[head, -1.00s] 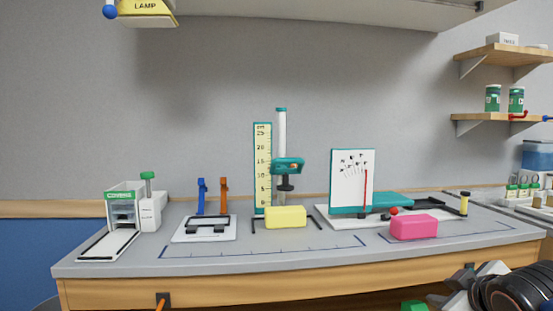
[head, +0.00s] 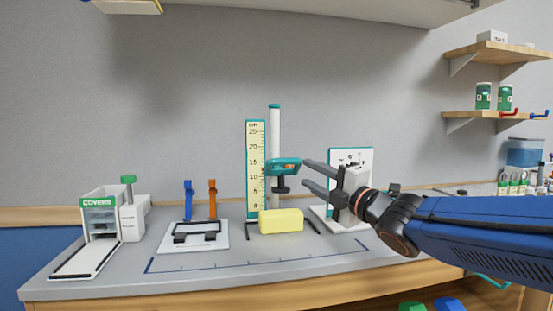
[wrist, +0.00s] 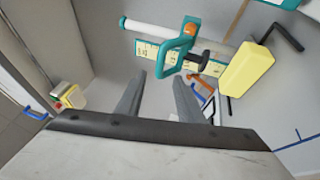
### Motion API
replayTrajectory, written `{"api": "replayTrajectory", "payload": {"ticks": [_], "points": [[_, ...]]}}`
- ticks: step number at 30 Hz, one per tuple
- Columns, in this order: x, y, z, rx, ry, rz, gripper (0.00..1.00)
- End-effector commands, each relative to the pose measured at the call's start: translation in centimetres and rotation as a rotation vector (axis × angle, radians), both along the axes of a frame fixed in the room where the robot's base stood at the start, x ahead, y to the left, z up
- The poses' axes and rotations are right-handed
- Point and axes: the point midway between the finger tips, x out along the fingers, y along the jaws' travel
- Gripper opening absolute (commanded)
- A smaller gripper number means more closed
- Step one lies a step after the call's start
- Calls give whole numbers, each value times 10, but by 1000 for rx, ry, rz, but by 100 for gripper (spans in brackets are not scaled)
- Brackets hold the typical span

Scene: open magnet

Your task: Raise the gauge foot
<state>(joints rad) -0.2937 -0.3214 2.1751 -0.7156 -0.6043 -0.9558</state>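The height gauge stands at the middle of the bench, with a yellow ruler (head: 256,165) beside a white post (head: 274,135). A teal carriage (head: 283,165) sits on the post, and the black gauge foot (head: 281,185) hangs under it. The foot is above a yellow block (head: 281,220). My gripper (head: 306,172) is open and empty just right of the carriage, fingers pointing at it. In the wrist view my gripper (wrist: 159,78) has its fingers apart, with the teal loop handle (wrist: 172,50) just beyond the tips; no contact is clear.
My gripper partly hides the white dial board (head: 352,158). A black frame on a white plate (head: 207,241), blue (head: 188,200) and orange (head: 212,199) uprights, and a covers dispenser (head: 100,215) stand left. The bench front is clear there.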

Motion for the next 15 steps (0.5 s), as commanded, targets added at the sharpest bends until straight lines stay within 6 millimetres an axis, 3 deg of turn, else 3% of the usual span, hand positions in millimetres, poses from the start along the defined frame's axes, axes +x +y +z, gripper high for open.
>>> {"api": "replayTrajectory", "payload": {"ticks": [15], "points": [[68,54,14,2,5,-1,34]]}}
